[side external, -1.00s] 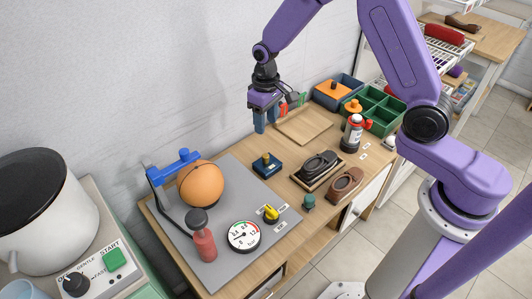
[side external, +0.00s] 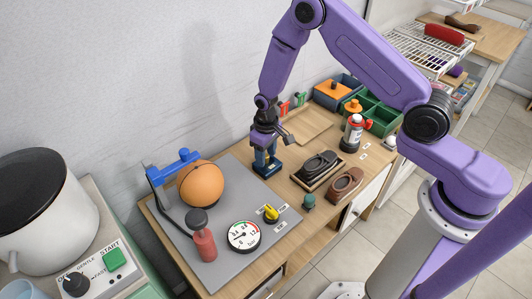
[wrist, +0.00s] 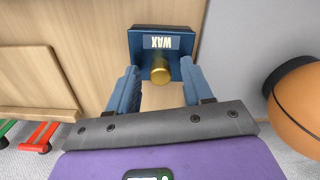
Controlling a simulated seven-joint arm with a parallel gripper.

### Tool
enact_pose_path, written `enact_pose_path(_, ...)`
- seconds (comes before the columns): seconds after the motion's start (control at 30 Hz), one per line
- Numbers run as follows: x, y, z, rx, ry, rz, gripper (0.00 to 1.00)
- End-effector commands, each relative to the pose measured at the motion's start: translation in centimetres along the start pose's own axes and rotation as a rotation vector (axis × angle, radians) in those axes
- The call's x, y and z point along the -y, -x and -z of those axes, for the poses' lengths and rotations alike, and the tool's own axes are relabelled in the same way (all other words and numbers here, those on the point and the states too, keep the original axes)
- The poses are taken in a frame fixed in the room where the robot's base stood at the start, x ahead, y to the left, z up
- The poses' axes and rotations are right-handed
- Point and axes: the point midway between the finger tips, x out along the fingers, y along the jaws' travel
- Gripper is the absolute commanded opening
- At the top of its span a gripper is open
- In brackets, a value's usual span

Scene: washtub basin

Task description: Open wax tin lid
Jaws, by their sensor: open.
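The wax tin is a dark blue box (side external: 271,171) on the wooden table, partly hidden behind my gripper in the side view. In the wrist view the wax tin (wrist: 186,42) shows its "WAX" label, upside down, and a round gold knob (wrist: 160,74) on its lid. The lid appears closed. My gripper (side external: 265,160) points down over the tin. In the wrist view my gripper (wrist: 159,70) is open, one blue finger on each side of the knob, with visible gaps. The exact height of the fingertips above the lid is hard to tell.
An orange ball (side external: 201,184) sits on the grey mat (side external: 228,204) to the left. A wooden board (side external: 307,124) and a spray can (side external: 352,133) are behind.

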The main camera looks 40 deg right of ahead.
Motion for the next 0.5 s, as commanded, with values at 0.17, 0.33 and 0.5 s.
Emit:
enact_pose_path(0.17, 0.0, -0.03, 0.02, -0.001, 0.0, 0.0, 0.5)
enact_pose_path(0.33, 0.0, -0.01, 0.02, -0.001, 0.0, 0.0, 0.15)
enact_pose_path(0.5, -0.01, 0.0, 0.02, -0.001, 0.0, 0.0, 0.0)
